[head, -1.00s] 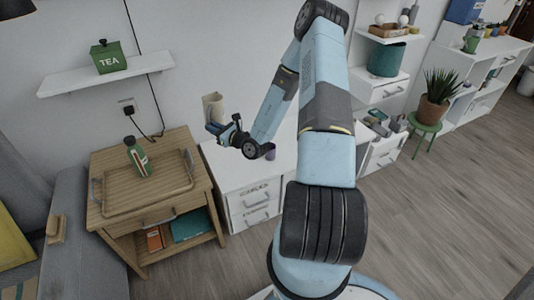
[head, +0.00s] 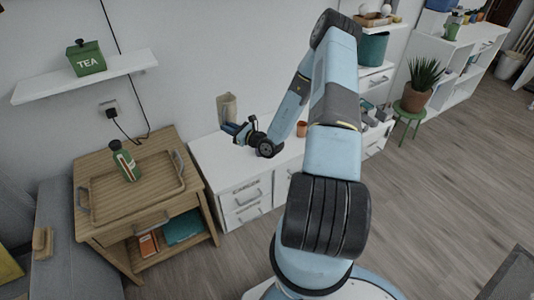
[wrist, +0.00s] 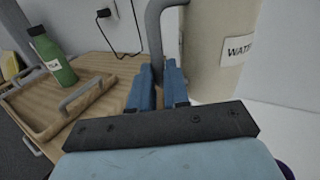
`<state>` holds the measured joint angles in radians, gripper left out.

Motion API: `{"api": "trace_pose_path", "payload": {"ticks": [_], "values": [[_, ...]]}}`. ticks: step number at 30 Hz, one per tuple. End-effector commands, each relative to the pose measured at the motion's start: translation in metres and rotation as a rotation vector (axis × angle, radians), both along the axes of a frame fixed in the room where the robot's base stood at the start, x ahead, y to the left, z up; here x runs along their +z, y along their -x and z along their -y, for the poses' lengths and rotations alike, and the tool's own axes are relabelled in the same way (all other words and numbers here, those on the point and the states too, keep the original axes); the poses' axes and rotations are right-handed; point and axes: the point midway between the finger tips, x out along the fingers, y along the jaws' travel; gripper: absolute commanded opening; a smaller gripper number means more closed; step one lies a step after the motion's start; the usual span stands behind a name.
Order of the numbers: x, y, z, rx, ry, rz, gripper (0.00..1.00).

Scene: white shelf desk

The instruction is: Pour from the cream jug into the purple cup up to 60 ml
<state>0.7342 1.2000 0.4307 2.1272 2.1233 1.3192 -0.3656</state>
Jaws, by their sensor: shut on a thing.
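The cream jug (head: 227,106) is upright above the back of the white desk, at the left of my forearm in the head view. My gripper (head: 234,129) is shut on its grey handle. In the wrist view the blue fingers (wrist: 159,78) close around the handle (wrist: 156,35), and the jug (wrist: 208,60) shows part of a "WAT" label at the right. The jug's mouth and contents are not visible. I cannot make out the purple cup in the head view. A small purple patch (wrist: 285,170) at the wrist view's lower right may be part of it.
An orange-brown cup (head: 301,129) stands on the white desk (head: 213,154), right of my wrist. To the left, a wooden table holds a tray (head: 104,208) with a green bottle (head: 124,165). A shelf with a green tea tin (head: 86,58) hangs above.

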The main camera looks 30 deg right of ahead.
Motion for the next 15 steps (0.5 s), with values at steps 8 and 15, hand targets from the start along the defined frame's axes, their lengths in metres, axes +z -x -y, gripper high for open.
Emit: {"api": "trace_pose_path", "payload": {"ticks": [8, 15], "values": [[-0.091, 0.033, 0.085, 0.041, 0.032, 0.018, 0.00], [-0.139, 0.063, 0.119, 0.082, 0.054, 0.016, 0.00]]}}
